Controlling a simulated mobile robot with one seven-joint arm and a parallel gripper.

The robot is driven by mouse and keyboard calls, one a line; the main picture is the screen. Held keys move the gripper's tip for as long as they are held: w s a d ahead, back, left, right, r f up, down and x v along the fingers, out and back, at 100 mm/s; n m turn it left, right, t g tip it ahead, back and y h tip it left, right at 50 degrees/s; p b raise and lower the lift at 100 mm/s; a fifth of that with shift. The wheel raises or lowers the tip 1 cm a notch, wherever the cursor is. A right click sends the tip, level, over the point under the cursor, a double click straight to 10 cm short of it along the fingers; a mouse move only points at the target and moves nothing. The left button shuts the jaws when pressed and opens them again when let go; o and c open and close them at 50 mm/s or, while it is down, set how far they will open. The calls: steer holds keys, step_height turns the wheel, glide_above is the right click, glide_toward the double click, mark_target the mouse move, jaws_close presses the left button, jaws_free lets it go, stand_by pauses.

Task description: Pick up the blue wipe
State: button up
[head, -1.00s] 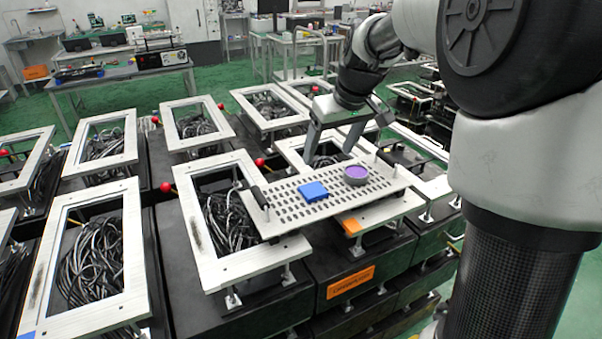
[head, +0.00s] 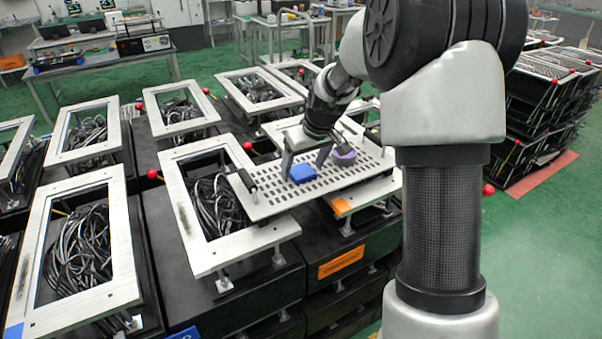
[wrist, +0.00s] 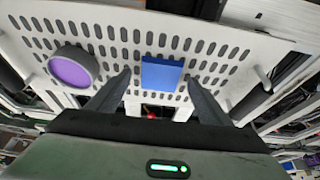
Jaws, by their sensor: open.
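The blue wipe (head: 303,174) is a small flat blue block lying on a white perforated tray (head: 264,207). In the wrist view the wipe (wrist: 162,74) lies ahead of my gripper (wrist: 160,78), roughly between the two fingers, with perforated tray around it. My gripper (head: 305,170) is open and empty in the head view, its fingers low over the tray around the wipe. I cannot tell whether a finger touches the wipe. A grey round container with a purple top (head: 343,156) stands on the tray to the right, partly hidden; it also shows in the wrist view (wrist: 73,68).
The tray has a black handle (head: 248,181) at its left end and upright pegs. It rests on white frames (head: 232,222) over black boxes with cable bundles (head: 217,205). Red knobs (head: 247,146) stick up nearby. An orange label (head: 341,262) marks the front box.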

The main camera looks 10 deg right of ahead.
mark_target(303, 173)
steer(key=shift+w+f, duration=0.1)
steer(key=shift+f, duration=0.05)
steer(key=c, duration=1.1)
step_height(303, 173, up, 10)
steer(key=shift+p, duration=0.45)
